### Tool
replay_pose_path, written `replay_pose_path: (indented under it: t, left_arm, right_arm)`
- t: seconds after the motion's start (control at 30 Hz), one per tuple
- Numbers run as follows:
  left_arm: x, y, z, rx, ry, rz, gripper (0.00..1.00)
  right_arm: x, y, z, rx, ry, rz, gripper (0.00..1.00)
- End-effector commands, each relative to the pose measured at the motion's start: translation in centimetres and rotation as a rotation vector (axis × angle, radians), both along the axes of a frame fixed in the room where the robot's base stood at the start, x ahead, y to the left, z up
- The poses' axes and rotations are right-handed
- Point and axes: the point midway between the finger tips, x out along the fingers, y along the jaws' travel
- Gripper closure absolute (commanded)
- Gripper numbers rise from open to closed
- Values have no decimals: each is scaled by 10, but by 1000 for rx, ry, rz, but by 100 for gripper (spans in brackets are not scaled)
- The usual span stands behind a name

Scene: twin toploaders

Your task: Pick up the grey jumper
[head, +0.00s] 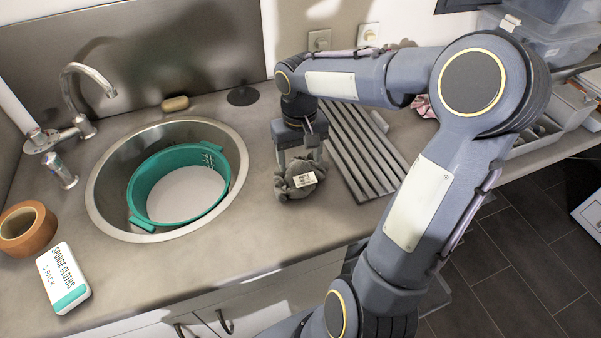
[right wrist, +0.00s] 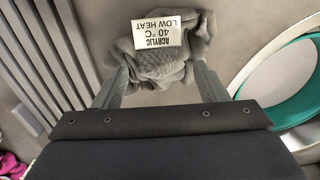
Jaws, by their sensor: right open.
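The grey jumper (head: 293,190) is a small crumpled bundle on the worktop between the sink and the ridged drainer. It bears a white label that reads acrylic, 40 °C, low heat in the right wrist view. My right gripper (head: 299,158) is over the jumper, pointing down. In the right wrist view its open fingers (right wrist: 160,80) stand at the left and right of the jumper's near part (right wrist: 150,66). I cannot tell whether they touch the cloth. My left gripper is not in view.
A round metal sink (head: 105,205) with a teal basin (head: 150,190) lies to the left. The ridged drainer (head: 360,155) lies close on the right. A sponge cloth pack (head: 62,275) and brown ring-shaped pot (head: 30,228) are far left. Pink cloth (head: 424,106) lies behind my right arm.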

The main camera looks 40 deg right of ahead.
Motion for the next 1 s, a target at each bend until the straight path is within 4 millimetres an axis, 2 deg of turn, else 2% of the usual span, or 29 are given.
replay_pose_path:
  t: [0.1, 0.6, 1.0]
  left_arm:
    - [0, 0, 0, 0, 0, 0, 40]
    - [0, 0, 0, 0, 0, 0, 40]
    - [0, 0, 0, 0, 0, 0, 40]
  right_arm:
    - [0, 0, 0, 0, 0, 0, 34]
    - [0, 0, 0, 0, 0, 0, 99]
    - [0, 0, 1, 0, -1, 0, 100]
